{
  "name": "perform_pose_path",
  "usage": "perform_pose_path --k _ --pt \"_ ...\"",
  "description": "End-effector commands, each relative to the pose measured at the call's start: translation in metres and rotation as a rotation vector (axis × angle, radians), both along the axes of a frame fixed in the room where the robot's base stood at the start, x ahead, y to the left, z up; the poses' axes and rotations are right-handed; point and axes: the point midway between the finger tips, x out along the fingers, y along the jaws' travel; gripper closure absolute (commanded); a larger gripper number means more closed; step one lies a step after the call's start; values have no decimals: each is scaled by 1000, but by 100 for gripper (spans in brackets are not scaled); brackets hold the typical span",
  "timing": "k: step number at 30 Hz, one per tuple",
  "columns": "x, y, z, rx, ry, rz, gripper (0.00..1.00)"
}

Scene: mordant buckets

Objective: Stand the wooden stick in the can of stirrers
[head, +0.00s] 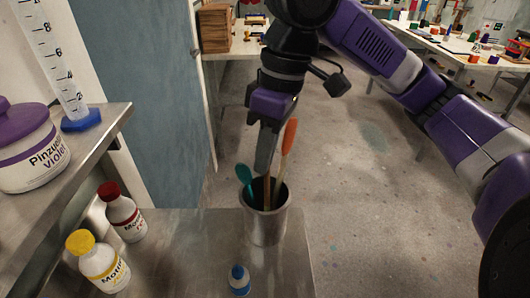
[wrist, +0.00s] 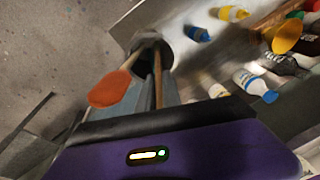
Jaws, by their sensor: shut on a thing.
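The can of stirrers (head: 266,222) is a metal cylinder standing on the steel bench near its right edge. It holds a teal stirrer (head: 244,177) and an orange-headed stirrer (head: 289,138). My gripper (head: 265,168) points down just above the can mouth. It is shut on the wooden stick (wrist: 158,76), whose lower part reaches into the can (wrist: 154,52) in the wrist view. In the head view a short brown piece of the stick (head: 267,192) shows below my fingers. Whether it touches the can's bottom is hidden. The orange head (wrist: 112,88) is close beside my fingers.
A small blue-capped bottle (head: 239,280) stands in front of the can. Red-capped (head: 122,214) and yellow-capped (head: 96,262) bottles stand to the left. A shelf (head: 88,150) overhangs them, with a purple-lidded jar (head: 28,150). Floor right of the bench is open.

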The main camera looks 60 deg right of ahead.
Motion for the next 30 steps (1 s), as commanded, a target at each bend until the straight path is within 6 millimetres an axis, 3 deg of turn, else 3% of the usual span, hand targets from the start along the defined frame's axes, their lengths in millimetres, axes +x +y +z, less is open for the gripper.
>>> perform_pose_path --k 1,4,5,16,30 --pt "0 0 0 0 0 0 87" --pt "0 0 0 0 0 0 67" --pt "0 0 0 0 0 0 65" --pt "0 -1 5 -1 -1 0 65" --pt "-6 -12 69 0 -2 -1 65"
